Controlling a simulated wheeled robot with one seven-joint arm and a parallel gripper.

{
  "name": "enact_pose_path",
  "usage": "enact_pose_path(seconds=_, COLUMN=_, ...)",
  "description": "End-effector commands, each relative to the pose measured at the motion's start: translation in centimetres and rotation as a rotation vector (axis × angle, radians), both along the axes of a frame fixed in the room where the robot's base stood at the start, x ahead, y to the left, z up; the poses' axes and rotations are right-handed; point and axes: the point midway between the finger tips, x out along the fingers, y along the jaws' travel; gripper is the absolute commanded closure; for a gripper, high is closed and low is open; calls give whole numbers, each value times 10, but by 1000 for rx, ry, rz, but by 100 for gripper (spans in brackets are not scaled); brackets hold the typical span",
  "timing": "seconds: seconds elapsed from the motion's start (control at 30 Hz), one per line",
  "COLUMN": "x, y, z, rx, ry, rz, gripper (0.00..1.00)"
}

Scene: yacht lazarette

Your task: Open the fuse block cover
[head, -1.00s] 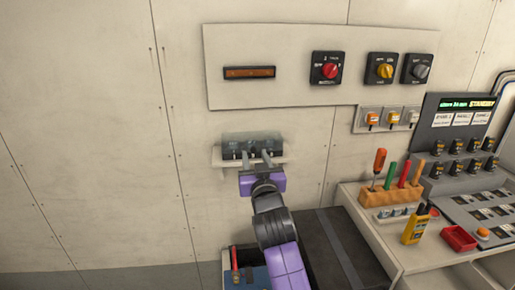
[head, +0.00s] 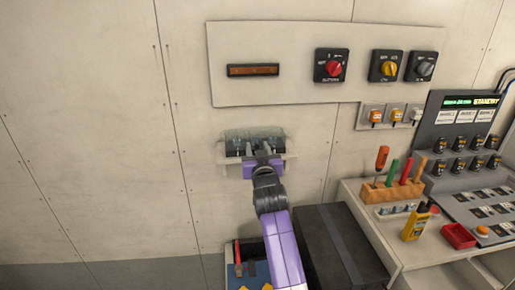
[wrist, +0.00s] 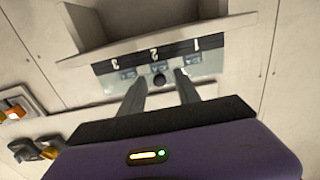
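The fuse block (head: 236,146) is a dark unit on the wall with a clear cover (head: 268,133) over its front; the cover looks shut. In the wrist view the fuse block shows upside down as a dark strip numbered 1, 2, 3 (wrist: 153,55), with the clear cover (wrist: 112,82) at it and a small dark round knob (wrist: 159,81). My gripper (head: 254,149) is in front of the block. In the wrist view my gripper (wrist: 161,79) is open, its two fingertips on either side of the knob. Whether they touch it or the cover, I cannot tell.
A pale ledge (wrist: 70,61) borders the block. Above is a wall panel (head: 300,90) with rotary switches. At right, a bench holds a tool rack (head: 392,191), a yellow meter (head: 416,223) and a red tray (head: 458,236). The wall at left is clear.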

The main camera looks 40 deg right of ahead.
Motion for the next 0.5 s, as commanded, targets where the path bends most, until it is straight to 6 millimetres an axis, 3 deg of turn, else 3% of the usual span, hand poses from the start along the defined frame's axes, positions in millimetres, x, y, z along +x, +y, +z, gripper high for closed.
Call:
enact_pose_path(seconds=0.17, x=0, y=0, z=0, rx=0, ry=0, rz=0, gripper=61)
enact_pose_path(seconds=0.37, x=0, y=0, z=0, rx=0, ry=0, rz=0, gripper=100)
enact_pose_path(seconds=0.5, x=0, y=0, z=0, rx=0, ry=0, rz=0, gripper=100)
